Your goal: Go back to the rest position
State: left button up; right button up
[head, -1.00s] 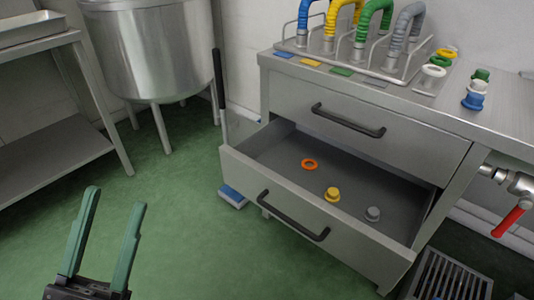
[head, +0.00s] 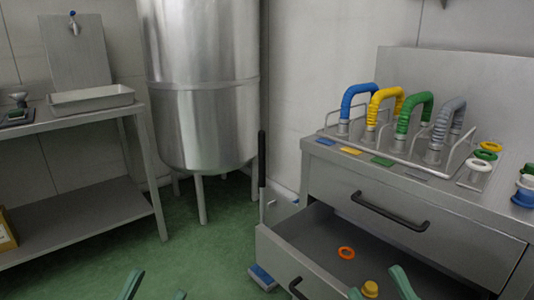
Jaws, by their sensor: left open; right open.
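My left gripper (head: 155,288) shows at the bottom edge, left of centre, as two green fingertips set apart over the green floor. It is open with nothing between the tips. My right gripper (head: 379,286) shows at the bottom edge, right of centre, also with two green fingertips apart. It is open and appears in front of the open drawer (head: 300,235); the yellow cap (head: 370,289) shows between its tips, but I cannot tell how far below. The rest of both grippers is out of frame.
An orange ring (head: 346,253) lies in the drawer. The cabinet top (head: 480,215) carries a rack of blue, yellow, green and grey hoses (head: 405,115), with rings and caps at right. A steel tank (head: 205,85) and a shelf table (head: 80,220) stand left.

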pick_arm(q)
jog(key=w+a+f+n+g+y+p, duration=0.35)
jog(key=w+f+n+y+p, duration=0.55)
jog(key=p, duration=0.6)
pick_arm(e)
jog(key=w+d+f+m+g+h, duration=0.3)
jog(key=w+f+m+g+h, duration=0.2)
jog(key=w+f+m+h, duration=0.4)
pick_arm(q)
jog(key=s+f+n+g+y+p, duration=0.1)
jog(key=s+f+g+y+p, duration=0.3)
jog(key=s+f+g+p, duration=0.5)
jog(key=s+p, duration=0.2)
jog(key=p, duration=0.1)
jog(key=shift+s+a+f+n, duration=0.15)
jog(key=shift+a+f+n, duration=0.15)
jog(key=shift+a+f, duration=0.1)
pick_arm(e)
jog(key=s+d+f+m+g+h, duration=0.1)
jog(key=s+f+g+h, duration=0.3)
jog(key=s+f+g, duration=0.4)
jog(key=s+f, duration=0.2)
jog(key=s, duration=0.1)
jog(key=shift+d, duration=0.15)
pick_arm(q)
jog(key=shift+r, duration=0.1)
